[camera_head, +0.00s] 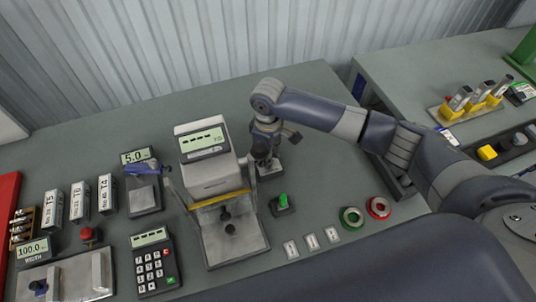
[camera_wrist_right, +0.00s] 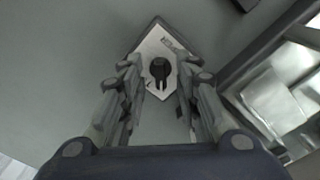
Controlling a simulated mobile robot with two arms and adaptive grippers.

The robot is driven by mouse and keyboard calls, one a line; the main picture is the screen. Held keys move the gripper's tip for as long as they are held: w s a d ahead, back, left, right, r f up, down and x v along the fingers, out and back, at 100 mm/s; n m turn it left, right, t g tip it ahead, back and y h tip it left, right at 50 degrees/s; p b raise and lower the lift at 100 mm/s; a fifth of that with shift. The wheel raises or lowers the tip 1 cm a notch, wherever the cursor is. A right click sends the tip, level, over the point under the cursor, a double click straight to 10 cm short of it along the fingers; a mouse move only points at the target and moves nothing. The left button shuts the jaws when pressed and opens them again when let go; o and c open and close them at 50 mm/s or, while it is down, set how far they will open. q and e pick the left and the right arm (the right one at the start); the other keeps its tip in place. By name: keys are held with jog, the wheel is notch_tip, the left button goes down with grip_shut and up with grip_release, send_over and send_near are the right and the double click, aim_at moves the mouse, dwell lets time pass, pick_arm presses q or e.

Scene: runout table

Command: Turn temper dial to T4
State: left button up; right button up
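The temper dial is a dark round knob (camera_wrist_right: 160,68) with a slot-like pointer, on a pale plate (camera_wrist_right: 152,47) with small markings that I cannot read. In the head view the dial's plate (camera_head: 270,166) shows under my right gripper (camera_head: 266,146), to the right of the grey tester. In the right wrist view my right gripper (camera_wrist_right: 160,76) is open, with one finger on each side of the knob and gaps between. The knob's setting cannot be read.
The tester (camera_head: 208,152) with a display and yellow bar stands left of the gripper. A green switch (camera_head: 282,203), green ring button (camera_head: 352,217) and red ring button (camera_head: 378,207) sit nearer. Labelled blocks, one reading T4 (camera_head: 106,194), and a keypad (camera_head: 153,265) are at left.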

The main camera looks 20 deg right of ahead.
jog(key=shift+r, duration=0.1)
notch_tip(320, 180, up, 12)
dwell(0.5)
jog(key=shift+s, duration=0.1)
dwell(0.4)
